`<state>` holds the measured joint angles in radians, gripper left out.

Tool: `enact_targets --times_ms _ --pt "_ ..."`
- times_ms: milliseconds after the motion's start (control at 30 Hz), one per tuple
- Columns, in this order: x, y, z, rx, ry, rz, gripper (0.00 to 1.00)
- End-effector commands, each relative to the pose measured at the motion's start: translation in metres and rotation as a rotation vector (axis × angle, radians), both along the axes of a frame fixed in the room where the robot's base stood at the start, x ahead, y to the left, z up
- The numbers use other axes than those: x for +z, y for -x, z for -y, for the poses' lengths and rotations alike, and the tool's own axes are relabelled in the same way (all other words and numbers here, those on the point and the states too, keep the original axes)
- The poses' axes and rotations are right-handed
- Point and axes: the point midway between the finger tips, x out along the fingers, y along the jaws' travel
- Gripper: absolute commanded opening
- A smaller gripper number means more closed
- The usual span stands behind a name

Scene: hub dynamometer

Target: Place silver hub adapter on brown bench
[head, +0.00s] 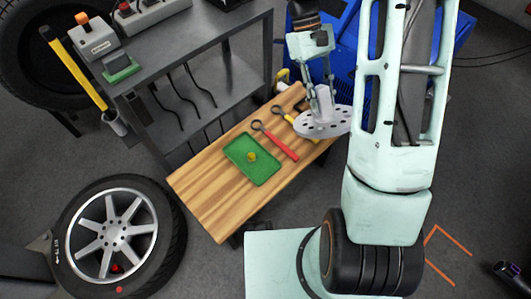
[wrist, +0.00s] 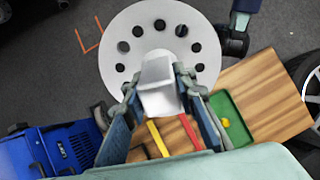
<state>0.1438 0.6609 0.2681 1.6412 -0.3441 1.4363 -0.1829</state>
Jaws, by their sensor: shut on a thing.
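The silver hub adapter (head: 327,124) is a round flange with a ring of holes and a block-like stem. My gripper (head: 319,92) is shut on its stem and holds it over the right end of the brown bench (head: 203,203). In the wrist view the adapter (wrist: 127,33) hangs between the two fingers (wrist: 160,92), with its disc facing the camera. The bench (wrist: 274,92) shows below and to the right of it there. I cannot tell the exact gap between disc and bench top.
On the bench lie a green tray (head: 239,168) with a yellow piece, a red-handled tool (head: 282,146) and a yellow-handled tool (head: 283,115). The bench's left end is bare. A grey shelf (head: 195,50) stands behind, a wheel (head: 115,235) at left, a blue machine (head: 350,50) at the back.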

Motion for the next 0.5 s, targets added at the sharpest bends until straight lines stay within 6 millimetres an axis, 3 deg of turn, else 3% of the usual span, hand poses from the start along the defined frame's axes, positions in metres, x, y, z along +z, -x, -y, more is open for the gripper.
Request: enact_targets --times_ms 267,500 --pt "-0.042 -0.021 -0.044 0.151 -0.107 0.192 0.00" --pt "-0.092 -0.019 -0.083 0.534 -0.235 0.270 0.00"
